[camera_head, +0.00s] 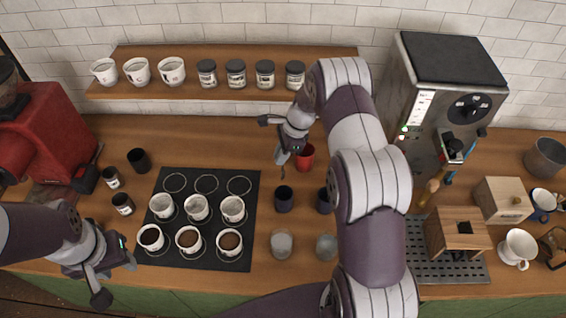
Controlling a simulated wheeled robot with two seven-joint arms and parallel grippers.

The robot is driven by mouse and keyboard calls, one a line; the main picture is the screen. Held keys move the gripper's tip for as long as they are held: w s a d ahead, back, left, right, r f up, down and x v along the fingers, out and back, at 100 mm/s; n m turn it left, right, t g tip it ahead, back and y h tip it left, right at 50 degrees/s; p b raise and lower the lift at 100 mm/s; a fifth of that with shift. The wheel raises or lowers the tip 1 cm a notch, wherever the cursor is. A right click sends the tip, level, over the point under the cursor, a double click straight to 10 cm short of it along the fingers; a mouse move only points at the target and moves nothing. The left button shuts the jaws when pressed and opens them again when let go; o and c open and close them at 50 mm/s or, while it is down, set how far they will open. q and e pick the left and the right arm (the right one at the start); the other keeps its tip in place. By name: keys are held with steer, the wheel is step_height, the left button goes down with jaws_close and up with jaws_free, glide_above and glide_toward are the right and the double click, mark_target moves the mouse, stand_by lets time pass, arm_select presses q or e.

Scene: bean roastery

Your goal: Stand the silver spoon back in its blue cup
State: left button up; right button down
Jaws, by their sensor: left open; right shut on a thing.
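My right gripper (281,150) is at the back middle of the counter, left of a red cup (306,160). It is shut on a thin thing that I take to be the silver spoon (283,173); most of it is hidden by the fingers. A dark blue cup (284,200) stands upright in front of the gripper, apart from it in the picture. A second dark cup (323,202) stands to its right, partly behind my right arm. My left gripper (116,279) is open and empty at the front left.
A black mat (207,264) with several white cups lies left of the blue cup. Two glasses (281,243) stand in front. A grey machine (440,85) and a wooden box (456,232) are at right. A shelf (220,93) with jars hangs behind.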

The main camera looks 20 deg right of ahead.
mark_target(284, 173)
steer(key=shift+s+f+m, duration=0.1)
steer(key=shift+s+m, duration=0.15)
steer(key=shift+m, duration=0.05)
steer(key=shift+f, duration=0.3)
step_height(284, 173, down, 10)
steer(key=b, duration=0.6)
steer(key=shift+r, duration=0.25)
steer(key=shift+f+b, duration=1)
steer(key=shift+f, duration=0.2)
